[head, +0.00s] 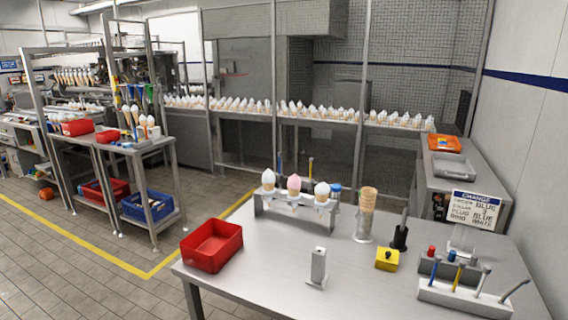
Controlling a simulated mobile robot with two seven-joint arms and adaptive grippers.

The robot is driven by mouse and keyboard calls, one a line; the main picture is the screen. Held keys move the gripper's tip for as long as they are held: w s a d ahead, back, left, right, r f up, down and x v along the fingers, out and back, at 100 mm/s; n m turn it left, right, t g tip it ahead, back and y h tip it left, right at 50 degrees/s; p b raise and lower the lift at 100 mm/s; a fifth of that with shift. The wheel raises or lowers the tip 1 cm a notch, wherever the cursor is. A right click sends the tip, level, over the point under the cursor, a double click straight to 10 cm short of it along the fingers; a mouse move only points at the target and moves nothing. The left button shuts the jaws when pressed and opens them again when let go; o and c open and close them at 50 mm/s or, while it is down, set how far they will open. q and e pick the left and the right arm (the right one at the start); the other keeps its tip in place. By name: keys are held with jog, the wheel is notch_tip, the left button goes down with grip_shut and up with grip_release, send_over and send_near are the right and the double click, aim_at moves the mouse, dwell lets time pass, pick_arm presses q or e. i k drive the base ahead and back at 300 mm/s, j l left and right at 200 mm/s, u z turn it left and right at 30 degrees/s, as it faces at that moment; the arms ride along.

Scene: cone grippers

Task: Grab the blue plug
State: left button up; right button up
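A small blue plug (452,255) stands upright in a grey block (462,272) on the right side of the metal table (262,275). A red plug (431,251) stands just left of it in the same block. Another blue-topped piece (335,188) stands at the back of the table, beside the cone holder; I cannot tell what it is. Neither of my grippers is in view.
A white rack (465,299) with several upright rods stands in front of the grey block. A lettered sign (474,209) is behind it. A yellow block (387,260), a black post (400,235) and a red bin (212,246) are also on the table.

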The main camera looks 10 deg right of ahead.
aim_at(452, 254)
jog(key=z, duration=1.5)
